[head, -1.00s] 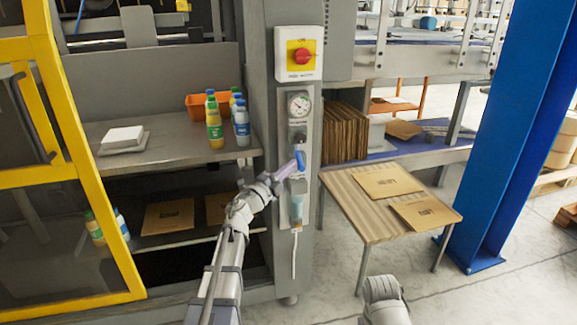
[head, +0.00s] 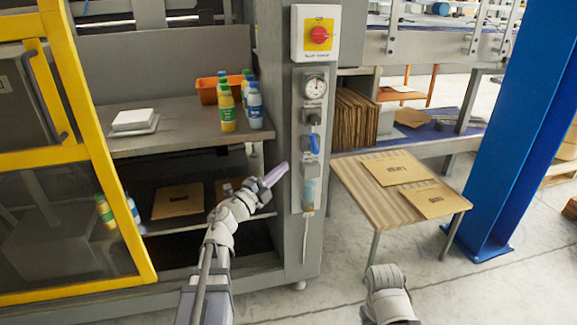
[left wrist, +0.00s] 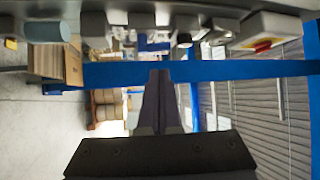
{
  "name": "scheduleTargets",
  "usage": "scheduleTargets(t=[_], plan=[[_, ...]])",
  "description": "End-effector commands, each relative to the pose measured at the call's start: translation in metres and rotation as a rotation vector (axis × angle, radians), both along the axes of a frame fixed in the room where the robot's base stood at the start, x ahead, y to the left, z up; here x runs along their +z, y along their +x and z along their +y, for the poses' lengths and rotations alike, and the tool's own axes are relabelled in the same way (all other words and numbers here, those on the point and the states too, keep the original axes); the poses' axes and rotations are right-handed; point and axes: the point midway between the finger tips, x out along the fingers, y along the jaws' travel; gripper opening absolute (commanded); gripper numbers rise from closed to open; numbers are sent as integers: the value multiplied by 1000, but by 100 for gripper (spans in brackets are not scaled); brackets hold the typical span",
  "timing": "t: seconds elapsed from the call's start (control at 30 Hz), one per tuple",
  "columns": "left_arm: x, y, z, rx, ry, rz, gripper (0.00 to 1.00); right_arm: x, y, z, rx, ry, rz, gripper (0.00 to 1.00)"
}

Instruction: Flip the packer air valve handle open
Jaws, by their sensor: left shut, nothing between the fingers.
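The air valve has a small blue handle (head: 314,144) on the grey column, below the round gauge (head: 314,87) and above the clear filter bowl (head: 309,192). The handle hangs nearly straight down, its lower end slightly to the right. My left gripper (head: 279,173) is shut and empty, to the left of the handle and lower in the head view, with a visible gap. My right gripper is out of view.
A red switch on a yellow plate (head: 319,35) sits above the gauge. Bottles (head: 227,108) stand on the shelf left of the column. A wooden table (head: 370,203) with flat cartons stands right of it, before a blue post (head: 522,130).

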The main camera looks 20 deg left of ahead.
Motion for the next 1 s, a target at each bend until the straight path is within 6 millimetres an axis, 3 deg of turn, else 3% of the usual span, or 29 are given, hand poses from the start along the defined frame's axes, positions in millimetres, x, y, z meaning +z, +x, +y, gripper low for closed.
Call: scheduleTargets(t=[0.2,0.77,0.87,1.0], plan=[[-4,-16,6,1,0,0,0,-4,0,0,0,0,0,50],[-2,-16,6,4,-5,1,0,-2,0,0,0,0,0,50],[12,-10,6,46,-45,6,0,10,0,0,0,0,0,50],[42,7,7,192,-196,52,0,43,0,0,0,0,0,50]])
